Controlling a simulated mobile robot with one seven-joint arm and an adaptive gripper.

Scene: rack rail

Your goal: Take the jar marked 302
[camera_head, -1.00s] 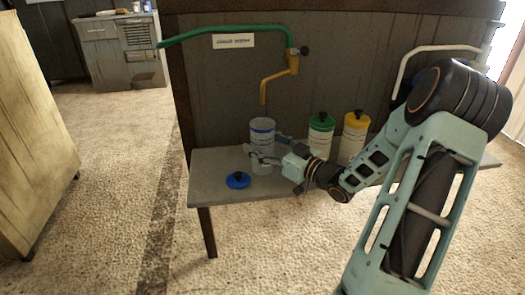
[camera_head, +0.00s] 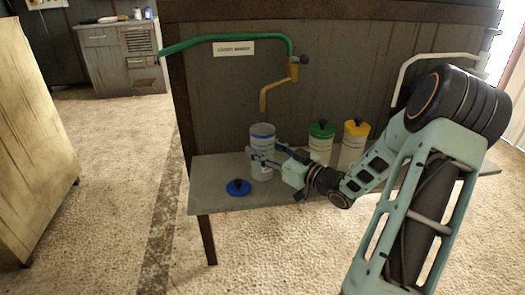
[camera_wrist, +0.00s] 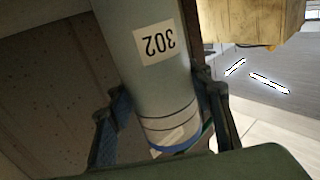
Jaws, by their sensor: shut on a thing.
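The jar marked 302 (camera_wrist: 160,75) is a pale cylinder with a white number label and a blue band at its rim. The label reads upside down in the wrist view. In the head view the jar (camera_head: 262,133) stands upright and lidless at or just above the grey bench. My gripper (camera_head: 265,157) is shut on its side, with one finger on each side; the fingers also show in the wrist view (camera_wrist: 160,105). Whether the jar's base touches the bench is hard to tell. A blue lid (camera_head: 238,188) with a dark knob lies on the bench, left of the jar.
A green-lidded jar (camera_head: 320,146) and a yellow-lidded jar (camera_head: 355,143) stand to the right behind my arm. A yellow spout (camera_head: 277,92) on a green pipe (camera_head: 225,38) hangs above the held jar. The bench (camera_head: 215,170) is clear at its left end.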

